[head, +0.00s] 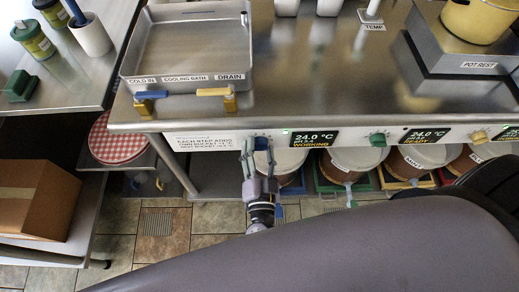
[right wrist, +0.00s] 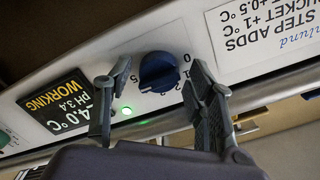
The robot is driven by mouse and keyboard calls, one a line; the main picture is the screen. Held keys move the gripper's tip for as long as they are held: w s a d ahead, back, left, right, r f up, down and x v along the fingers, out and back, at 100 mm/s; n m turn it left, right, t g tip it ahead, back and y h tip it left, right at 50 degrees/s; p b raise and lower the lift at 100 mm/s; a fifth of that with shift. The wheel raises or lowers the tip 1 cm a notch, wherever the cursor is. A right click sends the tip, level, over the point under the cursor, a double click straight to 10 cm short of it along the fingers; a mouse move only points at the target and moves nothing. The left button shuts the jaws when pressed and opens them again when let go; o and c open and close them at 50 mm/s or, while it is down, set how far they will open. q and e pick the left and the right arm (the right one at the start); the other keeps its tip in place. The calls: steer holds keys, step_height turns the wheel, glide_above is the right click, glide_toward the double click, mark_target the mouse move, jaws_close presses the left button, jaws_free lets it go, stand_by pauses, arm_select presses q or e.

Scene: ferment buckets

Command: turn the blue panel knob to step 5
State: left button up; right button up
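The blue panel knob (head: 262,143) sits on the white front panel (head: 222,141) under the counter edge, left of a display (head: 315,138) reading 24.0 °C and WORKING. In the right wrist view the blue knob (right wrist: 158,72) shows large, with small dial numbers around it, partly hidden. I cannot read its exact step. My right gripper (head: 259,157) is open at the knob, one finger on each side. In the right wrist view a gap shows between the fingers and the knob. My left gripper is not in view.
A green knob (head: 378,140) and a yellow knob (head: 479,137) are further right on the panel. Lidded buckets (head: 359,159) stand below it. A steel cooling bath (head: 187,48) with blue and yellow valve handles is above. My grey arm covers the foreground.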

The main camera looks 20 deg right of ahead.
steer(key=shift+s, duration=0.1)
steer(key=v, duration=1.2)
stand_by(0.4)
steer(key=a+f+n+g+y, duration=0.1)
steer(key=a+f+n+y, duration=0.2)
steer(key=f+n+y, duration=0.5)
steer(key=s+d+f+n+g, duration=0.1)
steer(key=s+d+f+g, duration=0.2)
steer(key=f, duration=0.6)
steer(key=s+d+f+n+g, duration=0.2)
steer(key=s+f+g, duration=0.2)
steer(key=f, duration=0.6)
steer(key=s+d+f+n+g, duration=0.1)
steer(key=s+d+f+g, duration=0.2)
steer(key=f, duration=0.6)
steer(key=shift+s+d+f+h, duration=0.2)
steer(key=shift+d+f+h, duration=0.1)
steer(key=shift+h, duration=0.1)
steer(key=s+d+f+g+h, duration=0.1)
steer(key=s+d+f+g, duration=0.1)
steer(key=s+d+f, duration=0.1)
steer(key=s+d+f+n+g+h, duration=0.1)
steer(key=s+d+f+g, duration=0.1)
steer(key=s+d, duration=0.4)
steer(key=shift+s+d+f+g, duration=0.35)
steer(key=shift+d+f+g, duration=0.05)
steer(key=shift+g, duration=0.3)
